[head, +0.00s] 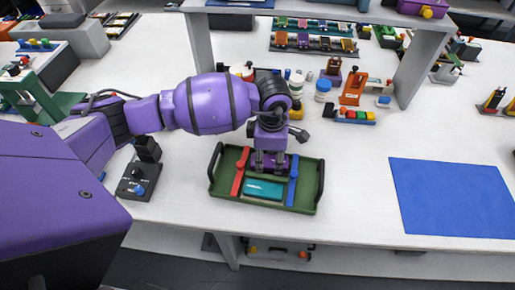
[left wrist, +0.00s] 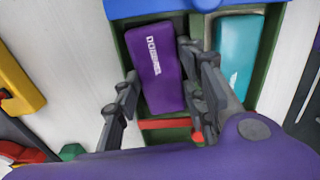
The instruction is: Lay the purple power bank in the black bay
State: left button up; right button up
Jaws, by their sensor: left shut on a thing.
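The purple power bank (left wrist: 155,65) lies between the fingers of my left gripper (head: 269,168), over the middle part of a green tray (head: 212,187). In the left wrist view the left gripper (left wrist: 163,95) is shut on it, one finger on each side. I cannot tell whether it rests on the tray floor or is slightly raised. A teal power bank (head: 263,189) lies beside it in the same part of the tray, between a red divider (head: 240,171) and a blue divider (head: 293,180). I cannot make out a black bay. My right gripper is not in view.
A blue mat (head: 455,198) lies on the white table to the right, with free table between it and the tray. A dark control box (head: 138,182) stands left of the tray. Bottles, toy-like blocks and a grey shelf (head: 418,65) stand behind.

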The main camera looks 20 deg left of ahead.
aim_at(270, 160)
pick_arm(q)
jog(key=shift+s+f, duration=0.3)
jog(key=shift+f, duration=0.3)
jog(key=shift+s+f, duration=0.25)
jog(key=shift+f, duration=0.35)
jog(key=o, duration=1.1)
jog(key=shift+o, duration=0.4)
jog(key=shift+w+f, duration=0.1)
jog(key=shift+w, duration=0.25)
jog(key=shift+c, duration=0.4)
jog(key=shift+w+r, duration=0.1)
jog(key=shift+r, duration=0.2)
jog(key=shift+r, duration=0.2)
notch_tip(270, 160, up, 13)
jog(key=shift+w+r+p, duration=0.15)
jog(key=shift+p, duration=0.15)
